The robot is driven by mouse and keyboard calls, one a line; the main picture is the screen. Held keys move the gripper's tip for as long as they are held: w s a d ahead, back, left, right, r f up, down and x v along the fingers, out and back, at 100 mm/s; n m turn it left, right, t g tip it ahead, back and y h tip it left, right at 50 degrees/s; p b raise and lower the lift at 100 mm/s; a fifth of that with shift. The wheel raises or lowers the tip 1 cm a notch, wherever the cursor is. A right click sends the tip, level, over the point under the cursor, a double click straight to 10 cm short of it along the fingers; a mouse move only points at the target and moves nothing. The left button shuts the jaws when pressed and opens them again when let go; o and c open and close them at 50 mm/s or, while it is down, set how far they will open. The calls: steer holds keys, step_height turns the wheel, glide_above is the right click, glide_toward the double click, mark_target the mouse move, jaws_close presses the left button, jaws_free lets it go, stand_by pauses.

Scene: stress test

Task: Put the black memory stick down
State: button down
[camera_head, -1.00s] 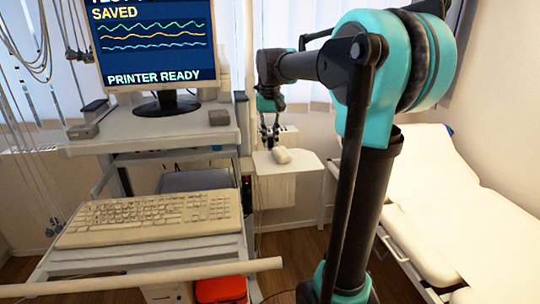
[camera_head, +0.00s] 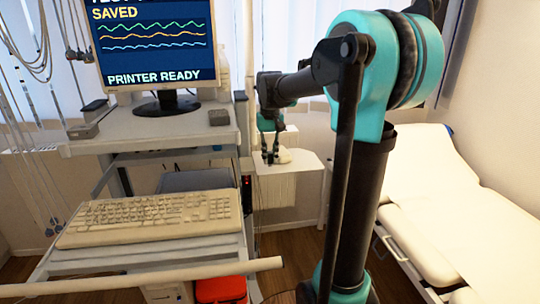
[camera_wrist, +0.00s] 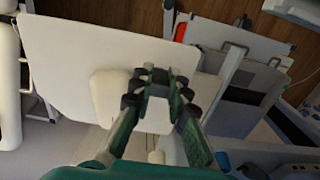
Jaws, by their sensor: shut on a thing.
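My gripper (camera_head: 270,158) is lowered over the small white stand behind the trolley. In the wrist view my gripper (camera_wrist: 159,84) points at the white stand top, with its fingertips close together. A small dark piece, the black memory stick (camera_wrist: 159,76), shows between the fingertips and is mostly hidden by them. The white stand (camera_head: 290,185) also fills much of the wrist view as a pale flat top (camera_wrist: 75,50). I cannot tell whether the stick touches that top.
A rounded white object (camera_head: 284,156) lies on the stand, right beside my gripper; it also shows in the wrist view (camera_wrist: 108,98). The trolley with a keyboard (camera_head: 150,218) and monitor (camera_head: 155,45) stands left. A white couch (camera_head: 440,215) is at the right.

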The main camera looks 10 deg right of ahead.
mark_target(270, 152)
steer(key=shift+f, duration=0.4)
steer(key=c, duration=1.8)
jaws_free()
steer(key=shift+o, duration=0.2)
steer(key=shift+r, duration=0.1)
step_height(270, 152, up, 13)
steer(key=shift+t, duration=0.9)
steer(key=s+f, duration=0.2)
steer(key=f, duration=0.3)
steer(key=s+d+f, duration=0.1)
steer(key=s+f, duration=0.1)
steer(key=f, duration=0.3)
steer(key=s+d+f, duration=0.1)
steer(key=s+f, duration=0.2)
steer(key=f, duration=0.2)
steer(key=shift+d, duration=0.1)
steer(key=s+d+f+t, duration=0.2)
steer(key=s+f, duration=1.3)
steer(key=f, duration=0.1)
steer(key=shift+f, duration=0.2)
